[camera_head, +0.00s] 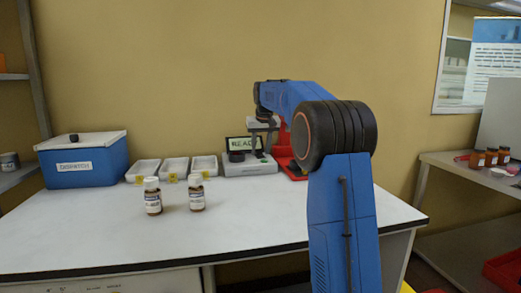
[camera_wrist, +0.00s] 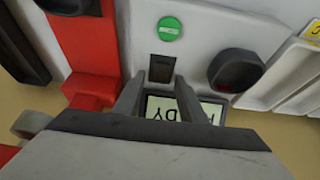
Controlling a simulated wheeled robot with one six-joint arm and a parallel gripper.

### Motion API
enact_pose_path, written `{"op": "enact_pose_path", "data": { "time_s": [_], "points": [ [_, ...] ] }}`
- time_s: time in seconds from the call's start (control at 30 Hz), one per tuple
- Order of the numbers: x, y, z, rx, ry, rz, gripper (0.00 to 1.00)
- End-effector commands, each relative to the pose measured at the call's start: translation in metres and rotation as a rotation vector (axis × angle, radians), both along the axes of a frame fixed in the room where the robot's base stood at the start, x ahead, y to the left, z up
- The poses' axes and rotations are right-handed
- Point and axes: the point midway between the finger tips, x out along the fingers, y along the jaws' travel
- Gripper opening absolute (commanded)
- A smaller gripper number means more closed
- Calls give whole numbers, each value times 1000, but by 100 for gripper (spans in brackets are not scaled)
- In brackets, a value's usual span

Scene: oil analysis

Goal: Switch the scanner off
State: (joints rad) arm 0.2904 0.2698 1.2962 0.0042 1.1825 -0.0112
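The scanner (camera_head: 250,168) is a light grey device at the back of the white table, with a lit screen (camera_head: 241,144) showing part of "READY". In the wrist view, the scanner (camera_wrist: 205,35) has a round green button (camera_wrist: 168,29), a dark rectangular recess or switch (camera_wrist: 162,68) and a black round part (camera_wrist: 236,70). The screen (camera_wrist: 172,106) shows upside down there, partly covered by my fingers. My gripper (camera_wrist: 160,100) is open and empty above the scanner, its fingertips near the dark rectangle. In the head view my gripper (camera_head: 262,128) hangs above the scanner, partly hidden by my arm.
A red holder (camera_head: 288,163) stands right beside the scanner. White trays (camera_head: 175,168) with yellow tags and a blue box (camera_head: 85,165) stand to the left. Two labelled bottles (camera_head: 152,196) (camera_head: 196,192) stand in front. The table's front is clear. Several jars (camera_head: 490,158) stand on the right bench.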

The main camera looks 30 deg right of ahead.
Motion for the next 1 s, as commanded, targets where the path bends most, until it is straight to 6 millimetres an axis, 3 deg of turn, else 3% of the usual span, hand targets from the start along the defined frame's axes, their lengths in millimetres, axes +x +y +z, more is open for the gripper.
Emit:
{"op": "enact_pose_path", "data": {
  "time_s": [0.2, 0.37, 0.4, 0.67, 1.0],
  "points": [
    [0, 0, 0, 0, 0, 0, 38],
    [0, 0, 0, 0, 0, 0, 2],
    [0, 0, 0, 0, 0, 0, 0],
    [3, -1, -1, 10, 36, 0, 0],
    [9, -3, -1, 57, 198, 0, 0]
  ]
}}
